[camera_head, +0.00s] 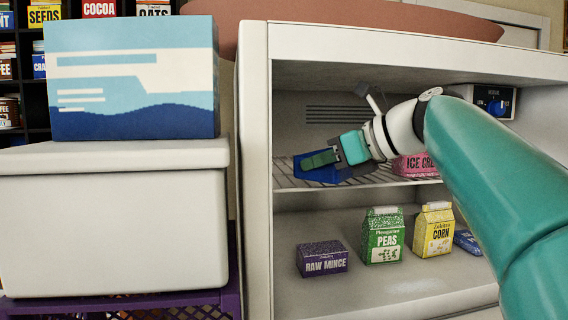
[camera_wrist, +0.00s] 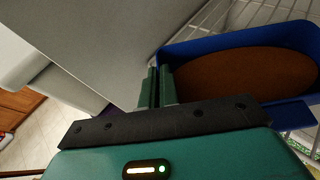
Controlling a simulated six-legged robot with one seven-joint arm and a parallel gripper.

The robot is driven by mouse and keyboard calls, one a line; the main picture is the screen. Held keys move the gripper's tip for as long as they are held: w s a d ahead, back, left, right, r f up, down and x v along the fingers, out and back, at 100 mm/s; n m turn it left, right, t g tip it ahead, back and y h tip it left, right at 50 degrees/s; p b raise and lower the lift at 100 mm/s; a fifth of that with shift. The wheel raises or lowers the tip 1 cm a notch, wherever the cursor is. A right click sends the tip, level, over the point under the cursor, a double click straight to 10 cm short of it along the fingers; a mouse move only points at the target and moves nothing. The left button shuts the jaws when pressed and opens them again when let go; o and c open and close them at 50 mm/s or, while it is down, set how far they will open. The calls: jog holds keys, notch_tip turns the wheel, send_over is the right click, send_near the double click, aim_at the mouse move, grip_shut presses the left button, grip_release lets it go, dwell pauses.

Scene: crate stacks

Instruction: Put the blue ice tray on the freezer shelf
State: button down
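The blue ice tray (camera_head: 318,176) is inside the open freezer, at the left of the upper wire shelf. It also shows in the wrist view (camera_wrist: 287,114), with a brown oval area inside its blue walls. My gripper (camera_head: 310,161) reaches in from the right. In the wrist view its two green fingers (camera_wrist: 160,75) are close together at the tray's left end, with the tray's edge between them. The fingers hide part of that end. I cannot tell whether the tray's underside touches the shelf.
The freezer's left wall (camera_head: 257,170) stands close to the tray. A pink ice cream box (camera_head: 412,166) is farther right on the wire shelf (camera_head: 385,174). Below are a raw mince box (camera_head: 322,260), peas (camera_head: 383,238) and corn (camera_head: 434,232) cartons. A white bin (camera_head: 110,220) stands outside, left.

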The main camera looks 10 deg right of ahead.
aim_at(306, 156)
jog(key=w, duration=0.6)
jog(key=shift+w+f, duration=0.1)
jog(key=shift+w, duration=0.25)
jog(key=shift+f, duration=0.65)
jog(key=shift+s+f, duration=0.1)
jog(key=shift+s, duration=0.05)
jog(key=c, duration=1.7)
grip_release()
jog(key=shift+f, duration=0.1)
jog(key=shift+s+d+r, duration=0.1)
jog(key=shift+d+r, duration=0.05)
jog(key=shift+r, duration=0.2)
jog(key=v, duration=0.7)
